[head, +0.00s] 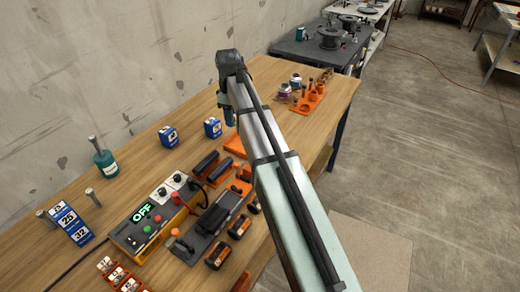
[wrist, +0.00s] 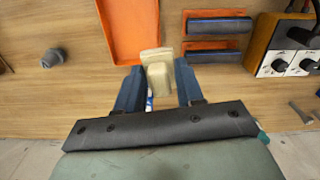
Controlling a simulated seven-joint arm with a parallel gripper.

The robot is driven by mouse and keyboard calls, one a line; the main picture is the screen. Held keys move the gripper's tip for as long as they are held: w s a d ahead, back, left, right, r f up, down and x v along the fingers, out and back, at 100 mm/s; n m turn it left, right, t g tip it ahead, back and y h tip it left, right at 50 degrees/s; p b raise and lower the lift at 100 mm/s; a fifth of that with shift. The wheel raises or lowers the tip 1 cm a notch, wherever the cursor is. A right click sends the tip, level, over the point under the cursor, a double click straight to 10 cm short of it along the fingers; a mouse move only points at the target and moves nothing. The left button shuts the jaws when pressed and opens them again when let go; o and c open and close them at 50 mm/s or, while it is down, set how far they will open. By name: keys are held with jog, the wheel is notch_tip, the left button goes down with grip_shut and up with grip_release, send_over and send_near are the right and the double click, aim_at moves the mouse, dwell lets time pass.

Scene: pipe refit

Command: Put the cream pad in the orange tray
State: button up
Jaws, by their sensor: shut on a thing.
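The cream pad (wrist: 157,72) is a small blocky piece between the two blue fingers of my gripper (wrist: 160,82) in the wrist view. My gripper is shut on it. The orange tray (wrist: 126,30) is a shallow rimmed tray on the wooden table, just beyond and left of the pad in the wrist view. The pad overlaps the tray's right edge in the picture; its height above the table is hard to tell. In the head view my gripper (head: 229,116) is partly hidden by my arm, the tray (head: 235,146) shows only in part, and the pad is hidden.
Dark bars in orange holders (wrist: 215,24) stand right of the tray in the wrist view, with a control box (wrist: 283,45) further right. Blue boxes (head: 212,128) stand near the wall. An orange rack (head: 308,103) is at the far end. Bare table lies between.

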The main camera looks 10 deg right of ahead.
jog(key=s+d+m, duration=0.1)
jog(key=s+d, duration=0.1)
jog(key=d, duration=0.7)
jog(key=shift+w+d+f, duration=0.1)
jog(key=shift+w+f, duration=0.05)
jog(key=shift+f, duration=3.65)
jog(key=shift+w+d+f, duration=0.1)
jog(key=shift+f, duration=3.65)
jog(key=shift+f, duration=0.1)
jog(key=o, duration=1)
notch_tip(320, 180, up, 12)
jog(key=shift+r, duration=0.1)
